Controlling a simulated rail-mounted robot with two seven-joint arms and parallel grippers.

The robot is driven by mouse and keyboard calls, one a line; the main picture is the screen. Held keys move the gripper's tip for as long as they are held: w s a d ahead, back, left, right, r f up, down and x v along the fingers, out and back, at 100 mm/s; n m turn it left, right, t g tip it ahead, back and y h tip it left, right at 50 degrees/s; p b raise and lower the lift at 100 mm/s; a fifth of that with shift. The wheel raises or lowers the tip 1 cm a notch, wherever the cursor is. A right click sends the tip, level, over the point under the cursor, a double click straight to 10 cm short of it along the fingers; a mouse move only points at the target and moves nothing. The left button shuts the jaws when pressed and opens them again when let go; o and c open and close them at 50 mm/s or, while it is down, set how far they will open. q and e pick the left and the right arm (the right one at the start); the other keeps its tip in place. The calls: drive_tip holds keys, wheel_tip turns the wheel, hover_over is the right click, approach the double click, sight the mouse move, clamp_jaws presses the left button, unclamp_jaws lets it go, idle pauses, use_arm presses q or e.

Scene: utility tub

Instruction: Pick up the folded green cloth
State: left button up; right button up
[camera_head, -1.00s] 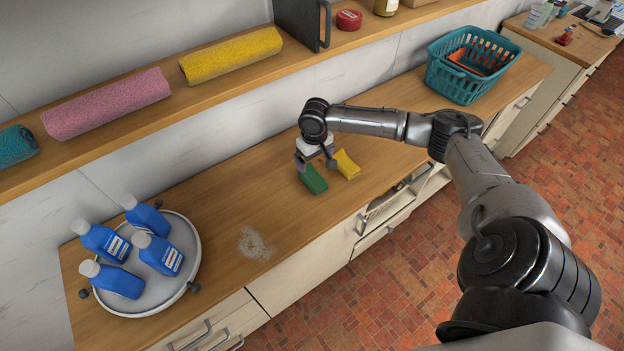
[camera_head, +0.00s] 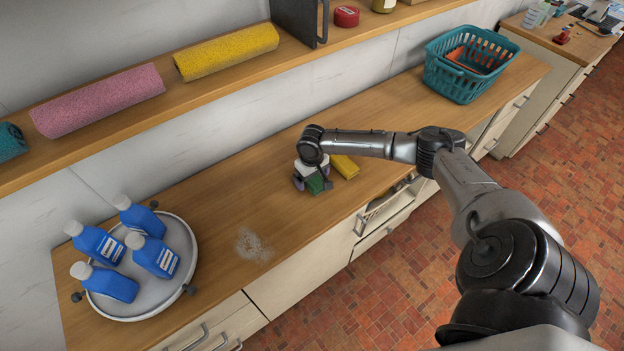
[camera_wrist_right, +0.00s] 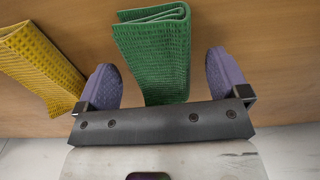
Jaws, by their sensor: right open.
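The folded green cloth (camera_wrist_right: 154,55) lies on the wooden counter and reaches between the two purple fingertips of my right gripper (camera_wrist_right: 164,82) in the right wrist view. A gap shows between the cloth and each finger. In the head view the right gripper (camera_head: 313,184) is down at counter height over the green cloth (camera_head: 315,184), which it partly hides. A yellow cloth (camera_wrist_right: 38,65) lies beside the green one; it also shows in the head view (camera_head: 345,166), close to the gripper. My left gripper is not in view.
A round grey tray (camera_head: 150,305) with several blue bottles stands at the counter's left end. A teal basket (camera_head: 462,82) stands at the far right end. A whitish powdery patch (camera_head: 252,245) marks the counter. Rolled towels lie on the shelf (camera_head: 215,86) above.

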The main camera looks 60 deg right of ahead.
drive_tip(key=shift+f, duration=0.2)
drive_tip(key=shift+c, duration=0.7)
drive_tip(key=c, duration=0.9)
drive_tip(key=shift+o, duration=0.2)
drive_tip(key=shift+r, duration=0.55)
drive_tip(key=r, duration=0.2)
drive_tip(key=r+p, duration=0.1)
drive_tip(key=shift+s+d+r, duration=0.15)
drive_tip(key=shift+s+r, duration=0.1)
drive_tip(key=s+d+r+p, duration=0.2)
drive_tip(key=s+r, duration=0.4)
drive_tip(key=s, duration=0.4)
drive_tip(key=shift+s+d+r, duration=0.2)
drive_tip(key=shift+d, duration=0.7)
